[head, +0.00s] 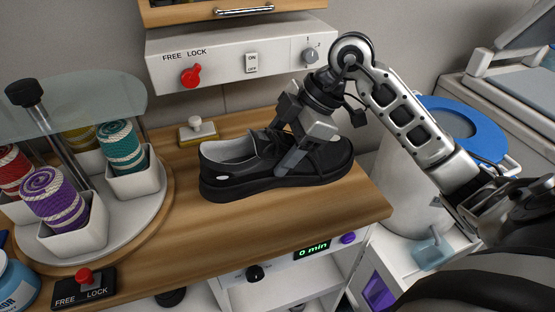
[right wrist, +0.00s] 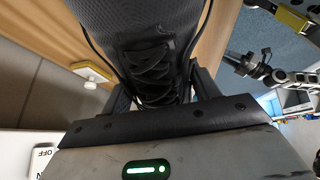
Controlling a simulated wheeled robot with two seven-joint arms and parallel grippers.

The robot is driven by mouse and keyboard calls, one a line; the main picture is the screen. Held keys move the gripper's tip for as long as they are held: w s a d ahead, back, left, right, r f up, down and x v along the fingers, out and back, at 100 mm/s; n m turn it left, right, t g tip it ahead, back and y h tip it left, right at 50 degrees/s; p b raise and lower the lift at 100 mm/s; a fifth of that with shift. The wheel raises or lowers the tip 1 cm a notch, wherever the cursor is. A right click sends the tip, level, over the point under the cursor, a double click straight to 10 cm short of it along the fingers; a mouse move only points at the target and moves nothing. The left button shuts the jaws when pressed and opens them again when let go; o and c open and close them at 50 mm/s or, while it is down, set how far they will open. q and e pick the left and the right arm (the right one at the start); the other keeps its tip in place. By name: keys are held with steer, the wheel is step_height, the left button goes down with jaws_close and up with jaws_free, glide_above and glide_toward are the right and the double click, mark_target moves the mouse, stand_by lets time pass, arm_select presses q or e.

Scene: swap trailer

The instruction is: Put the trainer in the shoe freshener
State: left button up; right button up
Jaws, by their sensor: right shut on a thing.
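The trainer (head: 225,180) is a black shoe with a thick dark sole. It sits upright on the wooden counter, its opening to the left and its toe to the right. My right gripper (head: 291,162) reaches down over its laced middle and is shut on it. In the right wrist view the laces of the trainer (right wrist: 152,72) show between the fingers (right wrist: 165,92). A white unit with a "0 min" display (head: 312,249) and knobs is below the counter's front edge; I cannot tell if it is the shoe freshener.
A FREE/LOCK panel (head: 222,65) with a red knob is on the wall. A small yellow-and-white block (head: 197,130) lies behind the trainer. A white bin with a blue ring lid (head: 465,113) stands right.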

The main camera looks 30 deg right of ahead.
mark_target(278, 162)
steer(key=shift+w+d+f, duration=0.2)
steer(key=shift+w+f, duration=0.4)
steer(key=shift+f, duration=0.05)
steer(key=shift+w+d+f, duration=0.1)
steer(key=shift+w+f, duration=0.1)
steer(key=shift+f, duration=0.85)
steer(key=shift+w+d+f, duration=0.1)
steer(key=shift+w+f, duration=0.1)
steer(key=shift+f, duration=0.8)
steer(key=o, duration=1.2)
steer(key=shift+f, duration=0.1)
